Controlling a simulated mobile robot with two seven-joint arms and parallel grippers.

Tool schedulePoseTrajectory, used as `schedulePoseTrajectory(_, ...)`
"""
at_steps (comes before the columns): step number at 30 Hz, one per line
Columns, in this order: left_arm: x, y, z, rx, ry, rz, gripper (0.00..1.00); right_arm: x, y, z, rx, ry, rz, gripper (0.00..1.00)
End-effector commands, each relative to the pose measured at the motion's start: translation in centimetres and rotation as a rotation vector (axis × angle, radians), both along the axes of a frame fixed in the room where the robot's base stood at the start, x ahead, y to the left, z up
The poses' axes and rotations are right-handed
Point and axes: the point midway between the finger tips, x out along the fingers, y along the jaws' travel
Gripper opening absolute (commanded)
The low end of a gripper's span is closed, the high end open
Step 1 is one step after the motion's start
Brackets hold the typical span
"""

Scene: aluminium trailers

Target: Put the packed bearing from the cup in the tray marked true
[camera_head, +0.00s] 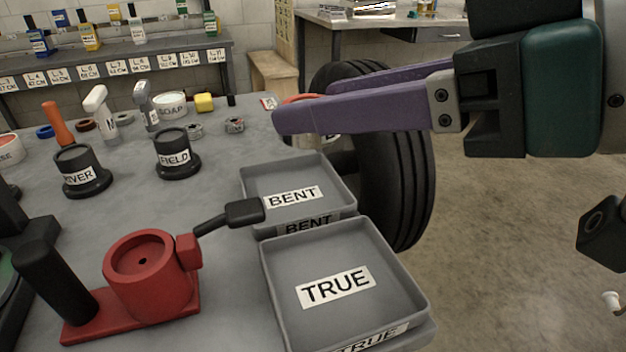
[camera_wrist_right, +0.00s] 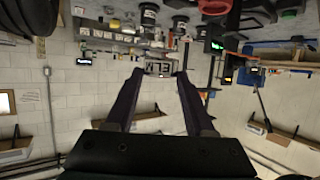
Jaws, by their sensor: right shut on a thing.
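My right gripper (camera_head: 290,108), with long purple fingers, reaches in from the right above the back of the BENT tray. It is shut on a cup (camera_head: 312,138) with an orange-red rim. A letter B shows on the cup's label; the near finger hides much of the cup. I cannot see a bearing in it. In the right wrist view the two fingers (camera_wrist_right: 160,72) point away, with something pale and dark-marked between the tips. The grey TRUE tray (camera_head: 268,285) lies empty at the front right of the table. My left gripper is not in view.
The BENT tray (camera_head: 249,187) is empty and adjoins the TRUE tray. A red fixture (camera_head: 150,275) with a black handle stands to their left, its handle reaching near the BENT tray. DRIVER (camera_head: 78,165) and FIELD (camera_head: 175,150) holders stand behind. A tyre (camera_head: 405,165) is beyond the table edge.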

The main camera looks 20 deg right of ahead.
Motion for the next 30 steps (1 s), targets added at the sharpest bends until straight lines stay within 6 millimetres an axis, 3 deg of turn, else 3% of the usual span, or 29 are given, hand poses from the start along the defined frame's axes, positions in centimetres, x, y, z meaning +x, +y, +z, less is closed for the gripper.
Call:
schedulePoseTrajectory(15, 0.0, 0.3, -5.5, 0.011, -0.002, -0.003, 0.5, -0.1, 0.0, -13.5, 0.0, 0.002, 0.001, 0.0)
schedulePoseTrajectory(23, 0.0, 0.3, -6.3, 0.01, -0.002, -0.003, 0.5, -0.1, 0.0, -16.1, 0.0, 0.0, 0.002, 0.0)
schedulePoseTrajectory(30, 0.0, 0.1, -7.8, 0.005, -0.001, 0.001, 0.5, -0.1, 0.0, -19.8, 0.0, 0.001, 0.002, 0.0)
